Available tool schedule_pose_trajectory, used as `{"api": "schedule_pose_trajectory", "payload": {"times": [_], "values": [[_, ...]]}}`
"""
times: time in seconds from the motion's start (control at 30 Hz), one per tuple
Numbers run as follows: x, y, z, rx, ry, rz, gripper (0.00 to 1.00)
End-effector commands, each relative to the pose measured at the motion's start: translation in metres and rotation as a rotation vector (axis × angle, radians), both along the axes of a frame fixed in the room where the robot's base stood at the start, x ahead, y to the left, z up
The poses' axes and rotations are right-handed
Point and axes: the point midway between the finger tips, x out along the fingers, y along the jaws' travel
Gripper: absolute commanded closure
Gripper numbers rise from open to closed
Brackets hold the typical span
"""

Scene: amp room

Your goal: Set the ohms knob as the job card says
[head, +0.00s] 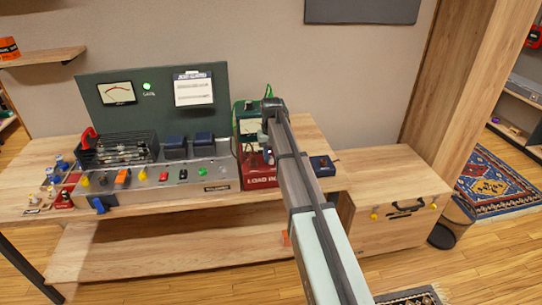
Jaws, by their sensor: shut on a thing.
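My gripper (268,148) is at the front of the red and green load box (260,183), near its middle right. It is shut on a small knob there, taken to be the ohms knob; the knob and the fingertips are mostly hidden by my arm and too small to read. The knob's setting cannot be told. The job card (193,90) is a white sheet clipped to the dark green upright panel; its writing is too small to read.
Left of the load box is a grey control panel (150,178) with several coloured knobs and switches. A meter (116,93) and a lit green lamp (147,86) are on the upright panel. The wooden cabinet top (385,175) is clear.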

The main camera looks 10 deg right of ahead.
Motion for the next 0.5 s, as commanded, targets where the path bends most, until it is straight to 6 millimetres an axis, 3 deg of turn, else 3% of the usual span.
{"api": "schedule_pose_trajectory", "payload": {"times": [0.27,0.5], "values": [[0.0002,0.0000,0.0003,0.000,0.000,0.053,1.00],[0.0005,0.0000,0.0005,0.000,0.000,0.210,1.00]]}}
